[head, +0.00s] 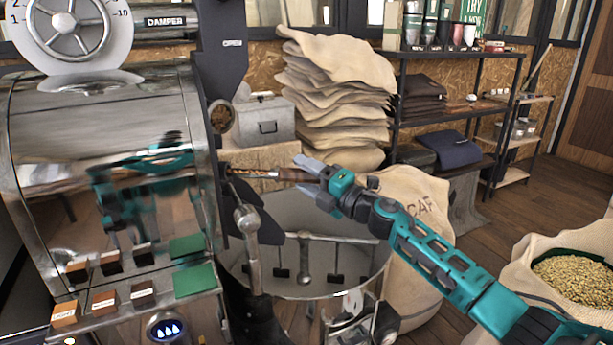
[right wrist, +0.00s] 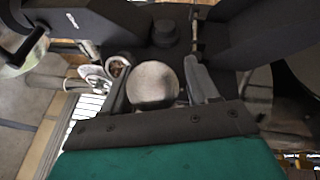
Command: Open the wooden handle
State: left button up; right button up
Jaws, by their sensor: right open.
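The wooden handle (head: 290,174) is brown and sticks out to the right from the front of the roasting machine. Its left part looks thinner and lighter, close to the machine's dark face plate. My right gripper (head: 308,178) is open, with its grey fingers around the free end of the handle, one above and one below. I cannot tell whether they touch it. In the right wrist view a pale round end (right wrist: 153,83), probably the handle's, sits between the open fingers (right wrist: 160,88). My left gripper is not in view.
The shiny roaster drum (head: 110,130) fills the left and reflects a teal arm. Below the handle are a metal lever (head: 247,235) and the round cooling tray (head: 350,290) with stirring arms. Stacked sacks (head: 335,100) and a shelf (head: 460,110) stand behind. A bean sack (head: 530,250) is at right.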

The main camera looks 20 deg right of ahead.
jog(key=shift+s+d, duration=0.1)
jog(key=shift+s, duration=0.05)
jog(key=b+v, duration=0.1)
jog(key=v, duration=1.1)
jog(key=shift+s+b, duration=0.25)
jog(key=shift+b, duration=0.15)
jog(key=shift+d+f, duration=0.1)
jog(key=shift+d, duration=0.05)
jog(key=shift+c, duration=0.2)
